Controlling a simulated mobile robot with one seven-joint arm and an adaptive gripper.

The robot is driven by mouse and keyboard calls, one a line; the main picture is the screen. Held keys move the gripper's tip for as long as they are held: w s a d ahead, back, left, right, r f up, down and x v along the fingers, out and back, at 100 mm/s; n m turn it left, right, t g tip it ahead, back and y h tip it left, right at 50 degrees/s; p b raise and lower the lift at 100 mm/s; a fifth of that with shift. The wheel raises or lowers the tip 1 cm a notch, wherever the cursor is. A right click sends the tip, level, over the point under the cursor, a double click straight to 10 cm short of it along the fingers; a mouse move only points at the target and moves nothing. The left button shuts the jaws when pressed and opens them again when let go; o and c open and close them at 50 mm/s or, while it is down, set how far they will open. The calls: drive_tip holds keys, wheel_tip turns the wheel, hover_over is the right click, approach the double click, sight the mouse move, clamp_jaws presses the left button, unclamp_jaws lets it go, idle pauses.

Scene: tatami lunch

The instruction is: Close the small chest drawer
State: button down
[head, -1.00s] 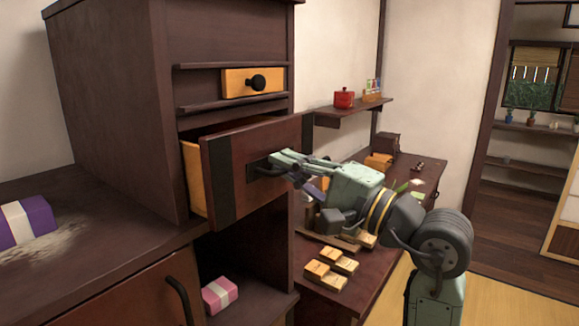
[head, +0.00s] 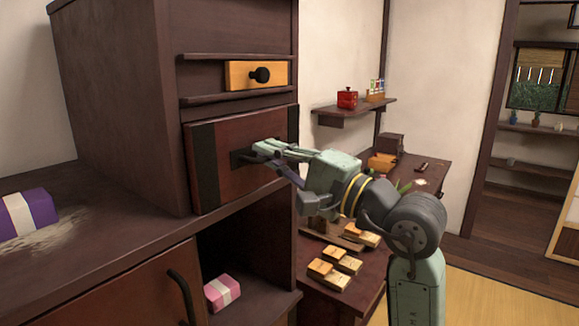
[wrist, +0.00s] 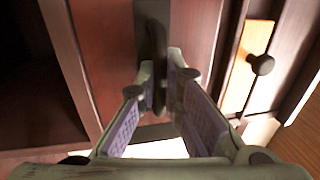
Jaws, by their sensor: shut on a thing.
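The small chest drawer (head: 217,170) has a reddish-brown front with dark bands at its ends. In the head view its front sits about flush with the dark chest (head: 110,90), with no open gap visible. Its dark handle (wrist: 157,50) runs along the middle of the wrist view. My gripper (head: 255,153) is at the middle of the drawer front, its fingers shut on the handle. In the wrist view the fingertips (wrist: 160,85) lie on both sides of the handle. In the head view the fingers partly hide the handle.
A smaller light-wood drawer (head: 255,76) with a black knob is above. An open niche below holds a pink packet (head: 222,292). A purple packet (head: 28,213) lies on the counter at left. A low table (head: 340,290) with wooden blocks stands right of the chest.

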drive_tip(key=shift+w+a, duration=0.1)
drive_tip(key=c, duration=2)
unclamp_jaws()
drive_tip(key=shift+a, duration=0.15)
drive_tip(key=v, duration=1.2)
